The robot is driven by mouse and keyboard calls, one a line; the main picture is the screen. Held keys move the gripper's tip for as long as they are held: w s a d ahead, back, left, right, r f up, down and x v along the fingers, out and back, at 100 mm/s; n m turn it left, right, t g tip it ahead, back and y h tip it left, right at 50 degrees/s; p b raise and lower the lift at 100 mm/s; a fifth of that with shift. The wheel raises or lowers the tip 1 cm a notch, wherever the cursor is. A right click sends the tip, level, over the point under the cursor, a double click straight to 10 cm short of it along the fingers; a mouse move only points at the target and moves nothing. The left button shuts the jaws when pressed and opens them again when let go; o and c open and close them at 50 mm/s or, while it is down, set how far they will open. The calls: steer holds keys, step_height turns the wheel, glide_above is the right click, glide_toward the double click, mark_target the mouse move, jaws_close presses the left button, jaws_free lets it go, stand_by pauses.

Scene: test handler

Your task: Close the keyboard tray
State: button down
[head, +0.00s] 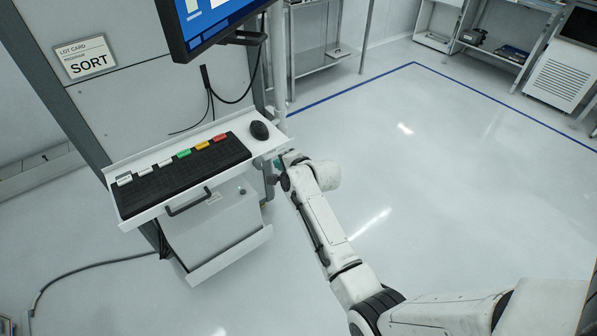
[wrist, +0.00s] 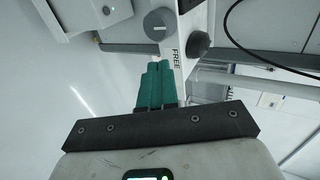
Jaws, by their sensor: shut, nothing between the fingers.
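The white keyboard tray (head: 259,149) sticks out from the grey cabinet front in the head view. It carries a black keyboard (head: 180,172) with several coloured labels and a black mouse (head: 259,130). A black bar handle (head: 188,202) is on its front side. My gripper (head: 277,163) is beside the tray's right end; its teal fingers (wrist: 157,82) are shut and empty in the wrist view. Just past the fingertips are a grey round knob (wrist: 158,25) and a white plate marked FREE (wrist: 176,58). I cannot tell whether the fingers touch the plate.
A monitor (head: 215,25) hangs above the tray, with black cables below it. A white box (head: 212,222) with a lower ledge is under the tray. A dark cable (head: 90,264) lies on the floor at left. The floor at right is clear inside a blue line.

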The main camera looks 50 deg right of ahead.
steer(key=v, duration=0.8)
steer(key=shift+s, duration=0.3)
steer(key=shift+r, duration=0.15)
steer(key=s+a+f+n+g+y, duration=0.3)
steer(key=s+a+f+n+g, duration=0.3)
steer(key=s+a+n, duration=0.6)
steer(key=s+a+n+g, duration=0.2)
steer(key=s+a+n, duration=0.2)
steer(key=s, duration=0.3)
steer(key=s+a+n+g, duration=0.2)
steer(key=s+a+n, duration=0.2)
steer(key=s, duration=0.4)
steer(key=shift+f+n+g, duration=0.3)
steer(key=shift+f+n, duration=0.1)
steer(key=shift+f, duration=0.05)
steer(key=c, duration=1.8)
jaws_free()
steer(key=shift+c, duration=0.2)
